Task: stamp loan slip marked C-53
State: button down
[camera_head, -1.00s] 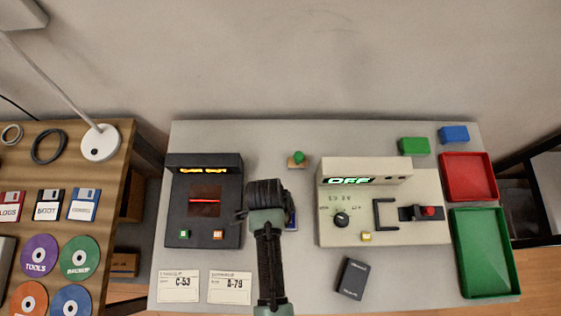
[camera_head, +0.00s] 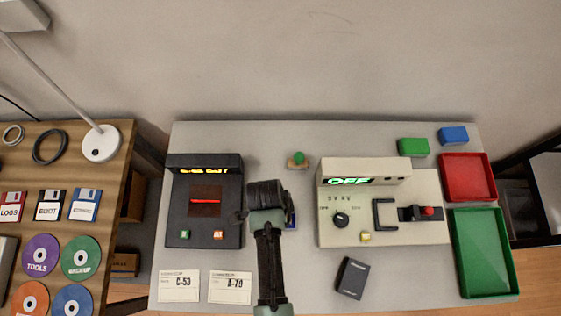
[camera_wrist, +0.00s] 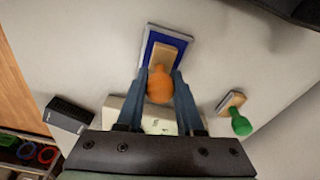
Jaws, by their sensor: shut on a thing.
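The loan slip marked C-53 (camera_head: 178,286) lies flat at the front left of the table, left of the slip marked A-79 (camera_head: 230,288). In the wrist view my gripper (camera_wrist: 160,78) is shut on the orange knob of a stamp (camera_wrist: 160,88). The stamp's wooden base lies over a blue ink pad (camera_wrist: 150,48); I cannot tell whether they touch. In the head view my gripper and wrist hide the stamp and most of the blue pad (camera_head: 291,219). A green-knobbed stamp (camera_head: 299,158) stands behind; it also shows in the wrist view (camera_wrist: 240,122).
A dark device with a red line (camera_head: 205,228) stands left of my gripper. A beige device reading OFF (camera_head: 340,232) stands to the right. A small black box (camera_head: 351,278) lies in front of it. Red (camera_head: 490,178) and green (camera_head: 508,252) trays sit at the right edge.

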jog(key=shift+r+p, duration=3.5)
jog(key=shift+r, duration=0.05)
jog(key=shift+f, duration=0.15)
